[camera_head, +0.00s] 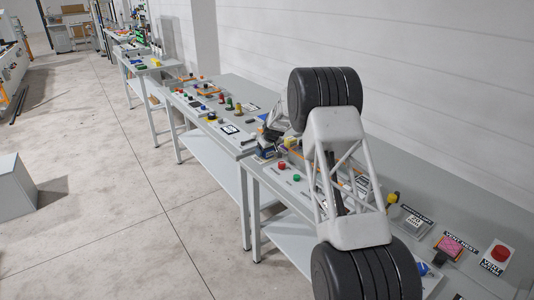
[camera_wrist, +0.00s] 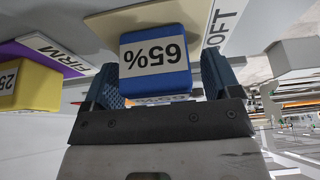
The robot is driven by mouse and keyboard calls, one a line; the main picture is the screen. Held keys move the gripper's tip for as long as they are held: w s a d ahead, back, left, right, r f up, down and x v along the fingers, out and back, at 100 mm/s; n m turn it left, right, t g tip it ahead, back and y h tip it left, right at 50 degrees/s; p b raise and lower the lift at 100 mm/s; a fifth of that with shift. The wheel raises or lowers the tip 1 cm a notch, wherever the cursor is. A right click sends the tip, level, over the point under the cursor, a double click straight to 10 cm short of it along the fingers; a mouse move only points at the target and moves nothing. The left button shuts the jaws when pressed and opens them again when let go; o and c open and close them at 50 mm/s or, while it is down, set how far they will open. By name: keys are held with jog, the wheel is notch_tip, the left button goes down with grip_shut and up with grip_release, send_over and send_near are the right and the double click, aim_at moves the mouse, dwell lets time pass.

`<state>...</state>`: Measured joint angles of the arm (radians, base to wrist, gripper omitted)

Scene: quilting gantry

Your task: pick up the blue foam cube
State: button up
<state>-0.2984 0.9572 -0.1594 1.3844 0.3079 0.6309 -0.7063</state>
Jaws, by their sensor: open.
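The blue foam cube (camera_wrist: 180,82) shows in the wrist view with a white label reading 65% upside down. It rests on a beige pad (camera_wrist: 100,24). My gripper (camera_wrist: 158,66) is open, with one finger on the left and one on the right of the cube. The left finger is close to the cube's side; I cannot tell if either finger touches it. The cube's lower part is partly hidden behind the gripper body.
A yellow cube (camera_wrist: 30,86) marked 25 sits on a purple pad (camera_wrist: 20,50) by a FIRM label (camera_wrist: 60,55), left of my gripper. A SOFT label (camera_wrist: 224,20) is on the right. In the head view, a red button (camera_head: 500,253) stands on the bench's right.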

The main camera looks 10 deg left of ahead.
dwell(0.5)
jog(key=c, duration=1)
jog(key=shift+r, duration=4.95)
